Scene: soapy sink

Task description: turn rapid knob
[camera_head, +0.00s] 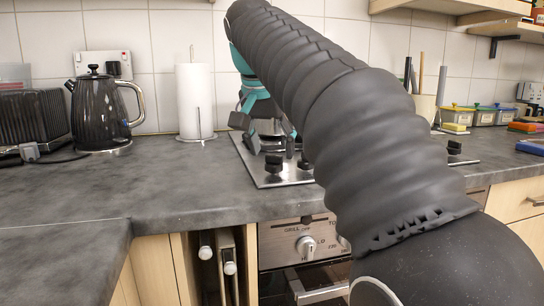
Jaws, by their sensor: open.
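My gripper (262,126), teal and dark grey, hangs over the left part of the steel hob (270,180), fingers downward. It looks open and I see nothing held in it. Black hob knobs stand along the front of the plate: one knob (273,164) at front left, just below my gripper in the picture, and another knob (305,163) to its right beside my arm. A further knob (454,147) shows at the right, past my arm. I cannot read which knob is the rapid one. My arm hides the middle of the hob.
A black kettle (101,112), a toaster (32,120) and a paper towel roll (194,102) stand on the counter (160,185) to the left. The oven knob (306,246) is below the hob. Lidded tubs (482,116) stand at the right. The front left counter is clear.

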